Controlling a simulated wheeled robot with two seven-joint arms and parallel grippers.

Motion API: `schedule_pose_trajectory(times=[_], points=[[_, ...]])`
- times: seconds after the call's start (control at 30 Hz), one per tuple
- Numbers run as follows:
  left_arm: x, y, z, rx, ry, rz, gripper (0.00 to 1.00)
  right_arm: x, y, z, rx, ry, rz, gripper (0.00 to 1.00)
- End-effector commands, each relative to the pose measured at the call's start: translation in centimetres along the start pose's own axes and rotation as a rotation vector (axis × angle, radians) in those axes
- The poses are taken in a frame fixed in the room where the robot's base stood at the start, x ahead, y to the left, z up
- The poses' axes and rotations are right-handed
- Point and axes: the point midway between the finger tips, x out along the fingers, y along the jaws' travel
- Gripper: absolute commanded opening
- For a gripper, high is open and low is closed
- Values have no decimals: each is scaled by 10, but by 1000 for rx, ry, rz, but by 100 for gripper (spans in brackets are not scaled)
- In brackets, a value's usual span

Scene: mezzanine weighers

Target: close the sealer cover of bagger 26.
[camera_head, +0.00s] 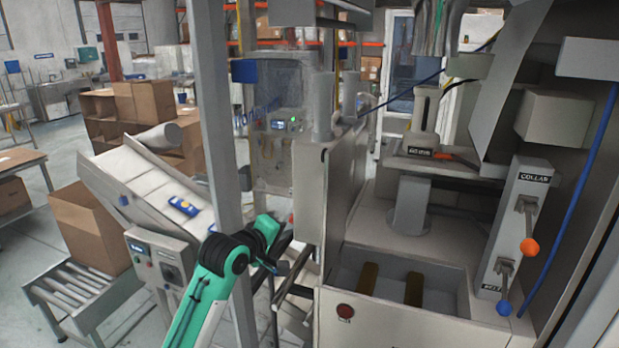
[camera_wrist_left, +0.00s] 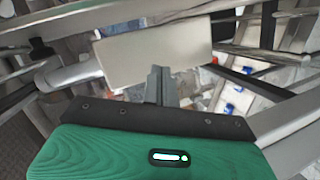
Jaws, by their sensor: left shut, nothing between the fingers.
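The bagger (camera_head: 395,315) fills the right half of the head view; I cannot read the number 26 on it. A tall pale panel (camera_head: 307,195) stands at its left side and may be the sealer cover; I cannot tell for sure. My left gripper (camera_head: 288,268) is left of this panel, low beside the metal bars, small and partly lost against them. In the left wrist view my left gripper (camera_wrist_left: 159,82) has its fingers together and empty, in front of a plain beige plate (camera_wrist_left: 155,52). Contact with that plate is unclear. My right gripper is in neither view.
A grey upright post (camera_head: 212,110) stands left of the bagger, close to my left arm. An inclined conveyor (camera_head: 150,180) and a control box (camera_head: 155,258) lie beyond it. Levers with an orange knob (camera_head: 529,247) and a blue knob (camera_head: 504,308) are at the right.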

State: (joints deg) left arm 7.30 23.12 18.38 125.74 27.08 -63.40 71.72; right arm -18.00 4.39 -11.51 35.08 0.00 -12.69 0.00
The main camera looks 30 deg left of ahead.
Motion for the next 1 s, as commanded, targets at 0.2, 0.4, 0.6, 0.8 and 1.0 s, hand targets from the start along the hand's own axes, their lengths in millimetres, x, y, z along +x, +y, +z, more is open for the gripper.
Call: schedule_pose_trajectory(times=[0.2,0.4,0.6,0.8,1.0], points=[[-57,114,-61,-250,48,232,0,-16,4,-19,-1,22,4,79],[-63,135,-72,-310,46,281,0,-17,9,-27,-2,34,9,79],[-31,143,-74,-309,45,280,0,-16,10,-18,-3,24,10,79],[11,154,-78,-308,47,279,0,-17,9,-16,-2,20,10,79],[32,165,-62,-306,44,279,0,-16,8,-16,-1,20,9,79]])
